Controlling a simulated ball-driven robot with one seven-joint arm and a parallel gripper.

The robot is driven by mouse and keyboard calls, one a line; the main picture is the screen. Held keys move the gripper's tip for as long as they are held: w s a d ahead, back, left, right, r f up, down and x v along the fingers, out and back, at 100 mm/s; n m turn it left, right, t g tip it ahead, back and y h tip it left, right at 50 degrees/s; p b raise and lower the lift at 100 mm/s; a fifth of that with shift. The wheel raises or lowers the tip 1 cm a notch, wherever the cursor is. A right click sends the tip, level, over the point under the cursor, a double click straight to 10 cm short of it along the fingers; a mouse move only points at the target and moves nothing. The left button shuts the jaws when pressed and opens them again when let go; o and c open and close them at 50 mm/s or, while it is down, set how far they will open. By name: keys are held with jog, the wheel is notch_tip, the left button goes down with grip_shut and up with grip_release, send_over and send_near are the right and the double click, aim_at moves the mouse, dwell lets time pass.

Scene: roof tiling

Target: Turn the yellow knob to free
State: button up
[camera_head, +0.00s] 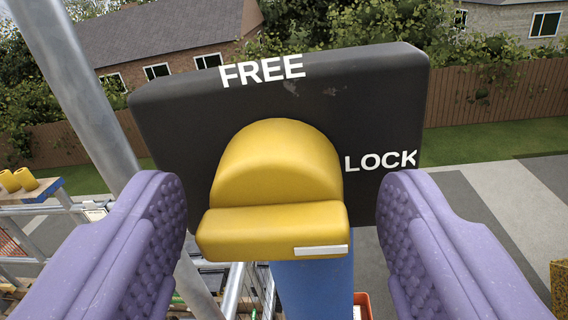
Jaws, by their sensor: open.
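The yellow knob (276,178) sits on the front of a dark grey panel (372,92). White FREE lettering (262,70) is at the top of the panel and white LOCK lettering (381,161) is at its right. The knob's bar lies nearly level, with a short white mark (321,250) at its right end, on the LOCK side. My gripper (290,230) is open, with one purple padded finger on each side of the knob. A gap shows between each finger and the bar.
A blue post (314,288) stands below the knob. A grey metal pole (78,85) rises at the left, close to the panel. Scaffold rails and a ledge with yellow pieces (18,180) are at the far left. Paving, a wooden fence and houses lie behind.

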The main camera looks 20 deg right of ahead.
jog(key=shift+w, duration=0.1)
jog(key=shift+c, duration=0.2)
jog(key=c, duration=0.9)
jog(key=shift+c, duration=0.2)
jog(key=shift+n, duration=0.3)
jog(key=n+b, duration=0.2)
jog(key=n, duration=0.2)
jog(key=n+b, duration=0.1)
jog(key=n, duration=0.3)
jog(key=shift+r+n+g, duration=0.1)
jog(key=shift+n+g, duration=0.2)
jog(key=shift+g, duration=0.1)
jog(key=n+b, duration=0.2)
jog(key=n, duration=0.2)
jog(key=shift+r, duration=0.1)
jog(key=shift+r+n+h+b, duration=0.15)
jog(key=shift+n+h+b, duration=0.3)
jog(key=shift+n, duration=1.45)
